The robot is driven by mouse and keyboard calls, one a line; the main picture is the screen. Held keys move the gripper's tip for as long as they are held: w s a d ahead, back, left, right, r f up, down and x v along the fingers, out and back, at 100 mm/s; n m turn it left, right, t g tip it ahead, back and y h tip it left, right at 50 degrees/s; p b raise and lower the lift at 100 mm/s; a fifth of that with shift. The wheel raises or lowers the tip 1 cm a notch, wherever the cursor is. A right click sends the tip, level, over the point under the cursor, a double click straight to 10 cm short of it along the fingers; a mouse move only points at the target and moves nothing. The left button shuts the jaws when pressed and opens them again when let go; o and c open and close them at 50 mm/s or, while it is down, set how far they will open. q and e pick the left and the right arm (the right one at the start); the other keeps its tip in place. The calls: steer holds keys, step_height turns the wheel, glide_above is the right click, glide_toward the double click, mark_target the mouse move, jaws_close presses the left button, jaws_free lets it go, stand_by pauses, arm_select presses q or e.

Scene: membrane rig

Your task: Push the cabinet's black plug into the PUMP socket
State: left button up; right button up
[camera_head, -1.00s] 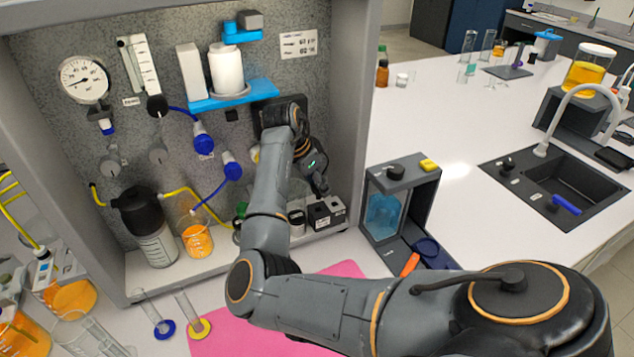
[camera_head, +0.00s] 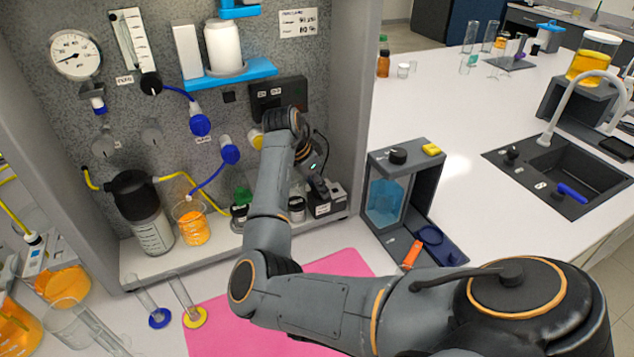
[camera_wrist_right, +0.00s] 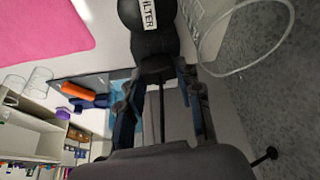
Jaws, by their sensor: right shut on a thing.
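My right gripper (camera_head: 322,194) is low at the right end of the cabinet, pointing down among the small black blocks on its floor. Its jaws are shut on a small black thing, which looks like the black plug but is largely hidden by the fingers. In the right wrist view, the fingertips (camera_wrist_right: 160,72) meet at a black body with a white FILTER label (camera_wrist_right: 149,14); I cannot tell where plug and body divide. A black socket box (camera_head: 278,94) with two small labels, unreadable here, is on the back wall above. A dark cable (camera_head: 321,142) hangs below it.
A labelled block (camera_head: 326,206) and small jars (camera_head: 297,208) crowd the cabinet floor near the gripper. Blue connectors (camera_head: 229,150) and an orange beaker (camera_head: 192,222) are to the left. The cabinet's side wall (camera_head: 352,120) is close on the right.

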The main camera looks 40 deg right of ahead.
stand_by(0.3)
steer(key=o, duration=1)
steer(key=v, duration=1.2)
